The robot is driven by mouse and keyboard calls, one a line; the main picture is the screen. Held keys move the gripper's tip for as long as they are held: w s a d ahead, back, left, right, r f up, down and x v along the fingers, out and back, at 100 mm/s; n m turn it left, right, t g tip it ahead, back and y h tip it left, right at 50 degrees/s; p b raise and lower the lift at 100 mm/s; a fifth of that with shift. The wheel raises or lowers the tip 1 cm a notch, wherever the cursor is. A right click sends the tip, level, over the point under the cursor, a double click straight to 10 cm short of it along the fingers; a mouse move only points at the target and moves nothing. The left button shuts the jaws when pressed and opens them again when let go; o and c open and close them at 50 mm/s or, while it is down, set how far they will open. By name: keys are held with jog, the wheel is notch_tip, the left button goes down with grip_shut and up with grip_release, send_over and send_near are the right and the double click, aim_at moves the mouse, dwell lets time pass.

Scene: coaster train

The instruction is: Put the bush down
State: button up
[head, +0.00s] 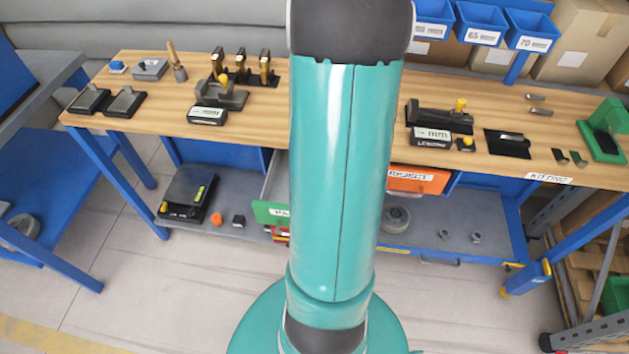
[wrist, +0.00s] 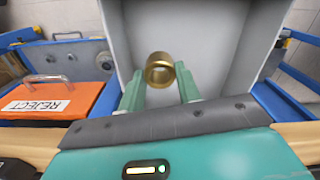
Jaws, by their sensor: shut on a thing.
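The bush is a short brass ring (wrist: 160,58) with its open bore facing the wrist camera. It sits between the two green fingertips of my gripper (wrist: 160,80), which is shut on it. Behind the bush in the wrist view is the pale grey inside of an open drawer (wrist: 215,35). The bush is held over this drawer; its height above the drawer floor is hard to tell. In the head view my arm hides the gripper and the bush. An open drawer with a green front (head: 271,213), its label partly covered, shows beside my arm there.
An orange drawer marked REJECT (wrist: 50,100) lies left of the open drawer in the wrist view; it also shows in the head view (head: 417,180). The wooden bench top (head: 330,140) carries several fixtures and gauges.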

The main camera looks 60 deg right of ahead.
jog(key=w+f, duration=0.1)
jog(key=w+d+f, duration=0.1)
jog(key=f, duration=0.1)
jog(key=shift+d, duration=0.2)
jog(key=shift+w+d+f, duration=0.1)
jog(key=shift+f, duration=1.45)
jog(key=shift+f, duration=0.1)
jog(key=o, duration=1.1)
jog(key=shift+c, duration=0.2)
notch_tip(320, 180, up, 12)
